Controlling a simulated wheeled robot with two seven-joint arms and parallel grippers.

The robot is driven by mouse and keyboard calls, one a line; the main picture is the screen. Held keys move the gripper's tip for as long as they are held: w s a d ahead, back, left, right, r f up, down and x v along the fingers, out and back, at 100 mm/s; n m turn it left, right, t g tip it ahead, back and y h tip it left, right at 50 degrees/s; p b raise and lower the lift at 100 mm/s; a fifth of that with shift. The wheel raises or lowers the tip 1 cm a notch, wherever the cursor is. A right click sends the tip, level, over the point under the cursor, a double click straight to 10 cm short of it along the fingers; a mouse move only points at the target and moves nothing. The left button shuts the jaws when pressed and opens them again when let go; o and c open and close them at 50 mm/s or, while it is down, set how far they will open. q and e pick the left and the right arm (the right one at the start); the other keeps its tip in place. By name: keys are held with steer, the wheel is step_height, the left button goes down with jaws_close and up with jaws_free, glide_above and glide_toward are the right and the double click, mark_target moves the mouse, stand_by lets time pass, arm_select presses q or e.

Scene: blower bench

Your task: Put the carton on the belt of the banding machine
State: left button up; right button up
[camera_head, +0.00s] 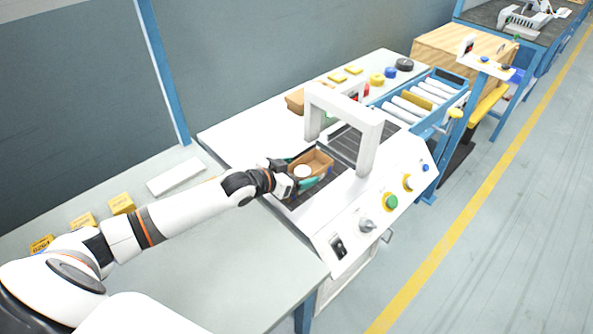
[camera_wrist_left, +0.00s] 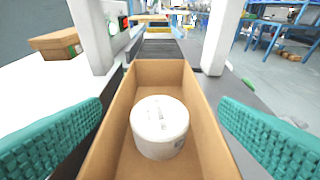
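The carton (camera_head: 320,158) is an open brown box with a white round part (camera_head: 303,171) inside. It sits upright on the dark belt (camera_head: 357,142) of the white banding machine (camera_head: 380,190), in front of the arch (camera_head: 372,140). My left gripper (camera_head: 308,174) is at the carton's near end, with one teal finger along each side. In the left wrist view the carton (camera_wrist_left: 160,75) lies between the fingers (camera_wrist_left: 160,110), and narrow gaps show between fingertips and walls. The carton's bottom is hidden. My right gripper is not in view.
Another brown box (camera_head: 295,101) stands on the white top behind the arch. A roller conveyor (camera_head: 415,104) lies beyond. A control panel with knobs (camera_head: 390,202) faces the aisle. Yellow boxes (camera_head: 122,204) and a white slab (camera_head: 176,176) lie on the left bench.

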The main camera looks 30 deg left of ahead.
arm_select(q)
steer(key=shift+r, duration=0.2)
steer(key=v, duration=1.2)
